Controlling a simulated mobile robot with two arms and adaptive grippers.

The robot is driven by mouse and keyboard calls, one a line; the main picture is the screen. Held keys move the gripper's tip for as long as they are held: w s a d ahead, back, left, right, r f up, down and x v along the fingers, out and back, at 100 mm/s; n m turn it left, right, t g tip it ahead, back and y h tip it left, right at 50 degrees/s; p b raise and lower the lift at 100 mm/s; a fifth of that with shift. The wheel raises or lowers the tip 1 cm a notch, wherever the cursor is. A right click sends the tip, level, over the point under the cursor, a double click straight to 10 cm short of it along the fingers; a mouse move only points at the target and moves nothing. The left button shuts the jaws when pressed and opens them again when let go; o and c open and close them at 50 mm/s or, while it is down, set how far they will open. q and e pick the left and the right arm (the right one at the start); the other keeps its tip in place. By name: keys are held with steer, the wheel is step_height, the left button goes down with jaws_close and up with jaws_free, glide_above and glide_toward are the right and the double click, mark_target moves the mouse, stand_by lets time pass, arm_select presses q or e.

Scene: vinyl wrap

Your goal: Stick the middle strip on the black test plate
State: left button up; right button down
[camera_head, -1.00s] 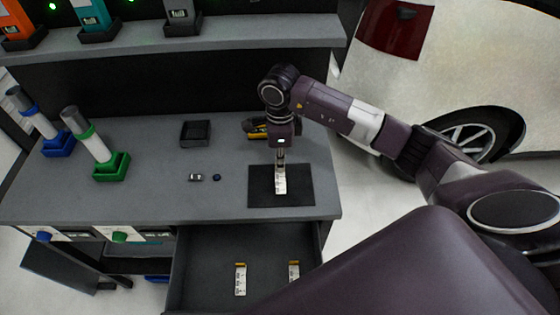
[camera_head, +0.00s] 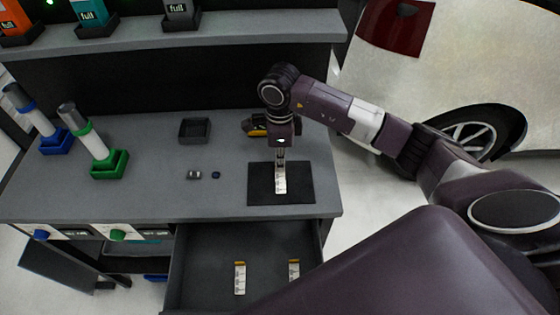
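The black test plate (camera_head: 300,187) lies flat near the right front of the grey workbench. A white strip (camera_head: 281,184) is on or just over the middle of the plate, under my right gripper (camera_head: 281,168). The gripper points down and its fingertips meet the strip's upper end. It looks shut on the strip, though the fingers are small here. I cannot tell whether the strip touches the plate all along. Two more strips, one to the left (camera_head: 240,278) and one to the right (camera_head: 294,271), lie in the open drawer with a gap between them. My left gripper is out of view.
The open drawer (camera_head: 205,265) juts out below the bench front. A small dark tray (camera_head: 195,131) and a yellow-black tool (camera_head: 256,126) stand behind the plate. Blue (camera_head: 56,141) and green (camera_head: 109,164) holders with white tubes stand at left. A white car (camera_head: 465,65) is at right.

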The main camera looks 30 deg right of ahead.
steer(key=shift+s+f+b, duration=0.1)
steer(key=shift+f+b, duration=0.25)
steer(key=shift+b, duration=0.05)
stand_by(1.4)
steer(key=c, duration=2.1)
jaws_free()
steer(key=shift+r, duration=0.15)
step_height(320, 180, up, 12)
steer(key=shift+f, duration=0.1)
